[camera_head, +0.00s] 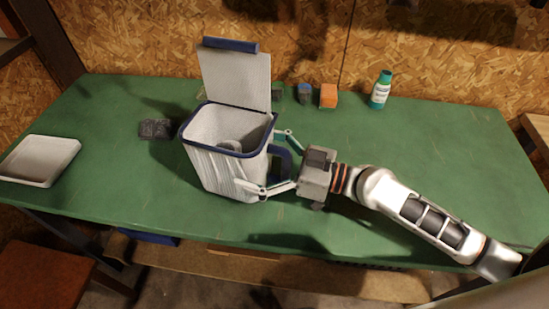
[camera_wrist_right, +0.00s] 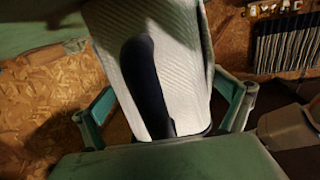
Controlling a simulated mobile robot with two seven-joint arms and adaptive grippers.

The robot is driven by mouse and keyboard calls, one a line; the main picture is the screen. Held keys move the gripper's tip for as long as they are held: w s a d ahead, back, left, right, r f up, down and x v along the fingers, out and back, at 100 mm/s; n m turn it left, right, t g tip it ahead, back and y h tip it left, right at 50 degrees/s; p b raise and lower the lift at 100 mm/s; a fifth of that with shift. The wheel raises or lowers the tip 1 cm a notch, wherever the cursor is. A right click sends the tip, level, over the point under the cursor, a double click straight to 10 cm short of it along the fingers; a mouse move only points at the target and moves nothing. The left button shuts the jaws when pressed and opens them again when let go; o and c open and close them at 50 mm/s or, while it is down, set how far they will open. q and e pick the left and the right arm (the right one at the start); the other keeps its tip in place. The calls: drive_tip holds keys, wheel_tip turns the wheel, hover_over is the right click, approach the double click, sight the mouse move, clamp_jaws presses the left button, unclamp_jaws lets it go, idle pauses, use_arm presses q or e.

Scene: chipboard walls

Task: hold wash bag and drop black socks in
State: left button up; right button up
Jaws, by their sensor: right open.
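The white wash bag (camera_head: 222,172) with dark blue trim stands upright on the green table, its lid raised at the back and its mouth open. Something pale and rounded shows inside. The black socks (camera_head: 155,129), a dark folded bundle, lie on the table left of the bag. My right gripper (camera_head: 262,160) is open at the bag's right side, its fingers spread either side of the blue handle (camera_head: 281,163). In the right wrist view the bag (camera_wrist_right: 185,60) and its handle (camera_wrist_right: 147,85) sit between the spread fingers; I cannot tell whether they touch. My left gripper is out of view.
A white tray (camera_head: 40,160) lies at the table's left end. Behind the bag are an orange block (camera_head: 328,96), a blue item (camera_head: 305,94) and a grey item (camera_head: 277,95). A green bottle (camera_head: 380,89) stands at the back right. The table's front left is clear.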

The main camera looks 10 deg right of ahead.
drive_tip(key=v, duration=1.1)
drive_tip(key=shift+d, duration=0.2)
drive_tip(key=shift+s, duration=0.15)
